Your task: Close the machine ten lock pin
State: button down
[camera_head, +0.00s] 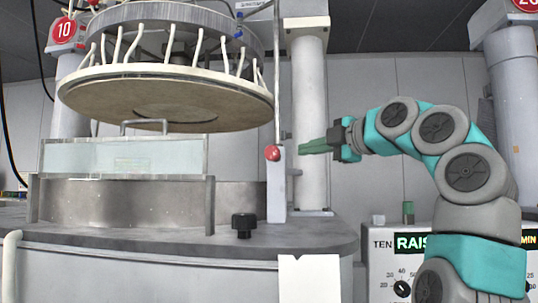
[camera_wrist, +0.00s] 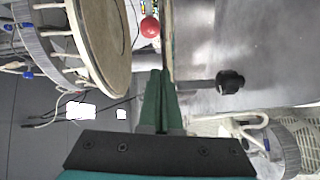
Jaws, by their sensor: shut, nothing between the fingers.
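Machine ten, marked by a red round 10 sign (camera_head: 64,30), stands at the left. A grey upright post (camera_head: 276,190) at its right front carries a red ball knob (camera_head: 272,153); the knob also shows in the wrist view (camera_wrist: 150,27). A black knob (camera_head: 244,225) stands on the machine's ledge left of the post, and shows in the wrist view (camera_wrist: 230,82). I cannot tell for sure which part is the lock pin. My gripper (camera_head: 303,147) has its green fingers together, empty, just right of the post's top; its fingers point up in the wrist view (camera_wrist: 160,75).
A large round platen (camera_head: 165,97) with white hoses hangs above a clear guard (camera_head: 120,158) with a metal handle. A pale column (camera_head: 309,120) stands behind my fingers. A control panel (camera_head: 380,262) is at the lower right, below my arm.

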jog(key=n, duration=0.1)
jog(key=p, duration=0.5)
send_near(268, 151)
jog(key=s+a+x, duration=0.1)
jog(key=x, duration=0.4)
jog(key=shift+w+d+f+n, duration=0.1)
jog(key=shift+w+n, duration=0.05)
jog(key=shift+w, duration=0.25)
jog(key=shift+w+d+f+n, duration=0.1)
jog(key=shift+w+f+n, duration=0.05)
jog(key=shift+w, duration=0.25)
